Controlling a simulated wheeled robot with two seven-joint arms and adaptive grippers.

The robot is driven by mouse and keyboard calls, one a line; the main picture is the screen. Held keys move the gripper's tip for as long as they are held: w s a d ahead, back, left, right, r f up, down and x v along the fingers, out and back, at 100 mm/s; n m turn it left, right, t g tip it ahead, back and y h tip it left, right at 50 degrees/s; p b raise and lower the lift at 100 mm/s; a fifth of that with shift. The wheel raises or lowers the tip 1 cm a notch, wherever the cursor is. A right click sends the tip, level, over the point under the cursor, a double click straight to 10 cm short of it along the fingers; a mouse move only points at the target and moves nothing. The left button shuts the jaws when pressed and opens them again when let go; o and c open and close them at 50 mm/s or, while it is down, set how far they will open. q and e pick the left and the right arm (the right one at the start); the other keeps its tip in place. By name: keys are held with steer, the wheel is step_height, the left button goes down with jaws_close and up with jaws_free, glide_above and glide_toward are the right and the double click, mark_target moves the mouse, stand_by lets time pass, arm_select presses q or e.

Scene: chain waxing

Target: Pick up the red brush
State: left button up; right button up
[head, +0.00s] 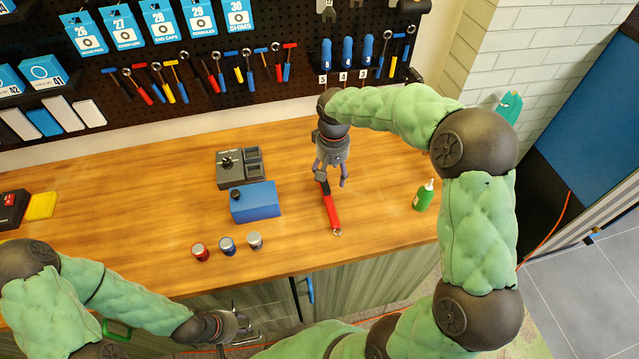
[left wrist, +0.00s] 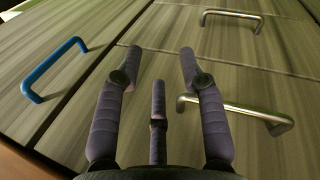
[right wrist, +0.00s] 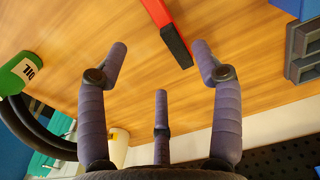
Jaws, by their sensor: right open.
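The red brush (head: 329,209) lies on the wooden workbench, with its small metallic-looking end towards the front edge. My right gripper (head: 331,180) is open above the far end of the brush, fingers pointing down. In the right wrist view, the red brush (right wrist: 156,12) shows its black end between and beyond the spread fingers (right wrist: 160,58), apart from them. The rest of it is cut off by the frame. My left gripper (head: 242,328) is low in front of the bench. In the left wrist view its fingers (left wrist: 161,65) are apart and empty, facing the cabinet fronts.
A blue box (head: 256,203) and a grey device (head: 238,168) stand left of the brush. Three small jars (head: 227,245) stand near the front edge. A green bottle (head: 423,196) stands to the right. A tool pegboard (head: 215,50) rises behind. Cabinet handles (left wrist: 235,110) face my left gripper.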

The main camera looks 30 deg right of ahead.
glide_above(330, 196)
step_height(330, 196, down, 5)
steer(key=shift+s+r+b, duration=0.15)
steer(key=shift+b, duration=0.2)
steer(key=shift+f+b, duration=0.55)
steer(key=shift+f, duration=2.45)
steer(key=c, duration=1.3)
